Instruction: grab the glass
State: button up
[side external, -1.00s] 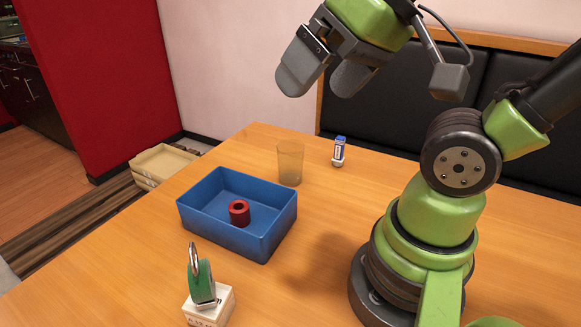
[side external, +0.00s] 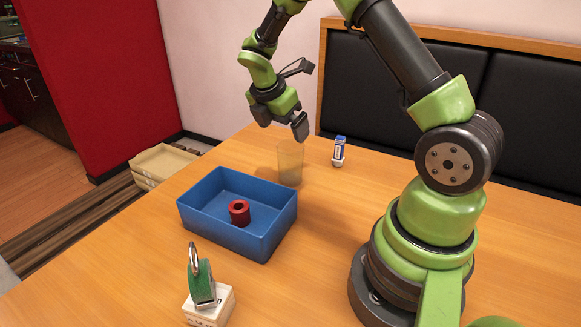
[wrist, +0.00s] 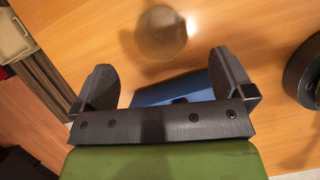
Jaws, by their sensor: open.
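The glass (side external: 290,165) is a clear, brownish tumbler standing upright on the wooden table, just behind the blue bin. In the wrist view the glass (wrist: 161,34) shows from above, beyond the fingertips and near the top of the picture. My gripper (side external: 281,122) is open and empty, above the table close to the glass and apart from it. In the wrist view its two fingers (wrist: 165,75) are spread wide, with table and part of the bin between them.
A blue bin (side external: 268,241) holding a red ring (side external: 239,212) stands in front of the glass. A small blue-and-white object (side external: 340,150) stands to its right. A green item (side external: 202,284) on a white block (side external: 222,303) is at the front. Cream trays (side external: 160,163) lie beyond the table's left edge.

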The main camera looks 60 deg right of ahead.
aim_at(290, 155)
jog(key=shift+a+x, duration=0.2)
jog(key=shift+x, duration=2.15)
jog(key=shift+a+x, duration=0.25)
jog(key=shift+x, duration=2.1)
jog(key=shift+f, duration=0.2)
jog(key=shift+c, duration=0.5)
jog(key=c, duration=1)
